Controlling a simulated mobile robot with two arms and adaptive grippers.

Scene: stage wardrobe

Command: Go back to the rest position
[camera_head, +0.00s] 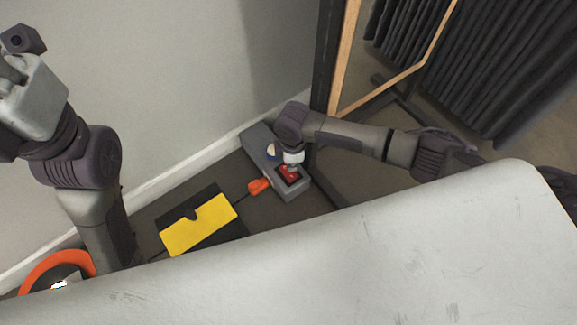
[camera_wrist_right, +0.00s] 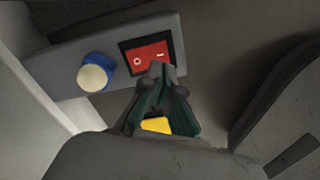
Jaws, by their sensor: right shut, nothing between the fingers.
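My right gripper (camera_head: 290,170) is at the grey switch box (camera_head: 291,191) on the floor, pointing down over its red rocker switch (camera_head: 286,177). In the right wrist view its closed fingertips (camera_wrist_right: 158,72) overlap the lower edge of the red switch (camera_wrist_right: 150,53); I cannot tell whether they touch it. The fingers are shut with nothing between them. A blue knob with a pale cap (camera_wrist_right: 95,75) sits beside the switch on the box. My left arm stands upright at the left of the head view; its fingers are not visible.
A yellow and black flat object (camera_head: 200,224) lies left of the box, with an orange connector (camera_head: 259,186) between them. An orange ring (camera_head: 42,267) is at lower left. A wood-framed mirror (camera_head: 345,55) and dark hanging cloth (camera_head: 500,70) stand behind. A pale wall (camera_head: 160,80) borders the floor.

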